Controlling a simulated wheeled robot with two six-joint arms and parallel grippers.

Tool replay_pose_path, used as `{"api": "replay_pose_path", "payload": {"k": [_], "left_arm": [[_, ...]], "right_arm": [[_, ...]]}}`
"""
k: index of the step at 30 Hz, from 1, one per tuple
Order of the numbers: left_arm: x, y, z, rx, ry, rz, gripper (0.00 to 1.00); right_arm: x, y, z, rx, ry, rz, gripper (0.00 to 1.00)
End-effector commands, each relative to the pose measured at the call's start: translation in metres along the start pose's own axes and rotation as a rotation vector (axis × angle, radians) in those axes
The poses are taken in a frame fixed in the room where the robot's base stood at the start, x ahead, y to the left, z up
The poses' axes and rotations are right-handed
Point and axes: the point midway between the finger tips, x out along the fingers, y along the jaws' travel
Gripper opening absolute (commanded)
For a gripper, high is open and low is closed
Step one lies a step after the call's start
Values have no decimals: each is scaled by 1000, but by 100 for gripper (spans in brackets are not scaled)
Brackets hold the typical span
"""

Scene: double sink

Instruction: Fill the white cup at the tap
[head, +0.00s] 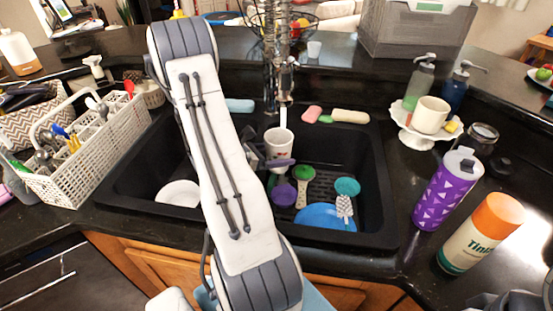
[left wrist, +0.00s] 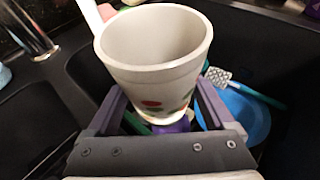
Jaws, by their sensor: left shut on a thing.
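A white cup with red and green marks (head: 279,138) is upright in my left gripper (head: 279,164), over the right sink basin. In the left wrist view the cup (left wrist: 152,72) stands between the two fingers of the gripper (left wrist: 160,110), and its visible inside looks empty. The metal tap (head: 284,80) comes down at the back of the sink, and its lower end is just above the cup in the head view. Much of my left gripper is hidden by my arm and the cup. My right gripper is not in view.
The right basin holds a blue plate (head: 327,217), a green spoon (head: 304,180) and a teal brush (head: 346,190). A white bowl (head: 178,194) is in the left basin. A cream cup (head: 431,114) stands on a white stand (head: 408,135). A purple bottle (head: 446,190) stands right of the sink.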

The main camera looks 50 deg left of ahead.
Motion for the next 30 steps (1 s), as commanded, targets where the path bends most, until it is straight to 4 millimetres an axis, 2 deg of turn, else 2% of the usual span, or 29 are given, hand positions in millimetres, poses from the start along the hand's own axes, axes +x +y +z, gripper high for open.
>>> {"api": "replay_pose_path", "payload": {"k": [21, 30], "left_arm": [[46, 52, 19, 2, -2, -1, 11], [58, 67, 25, 2, -2, -1, 11]], "right_arm": [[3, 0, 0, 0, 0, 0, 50], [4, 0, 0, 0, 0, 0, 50]]}}
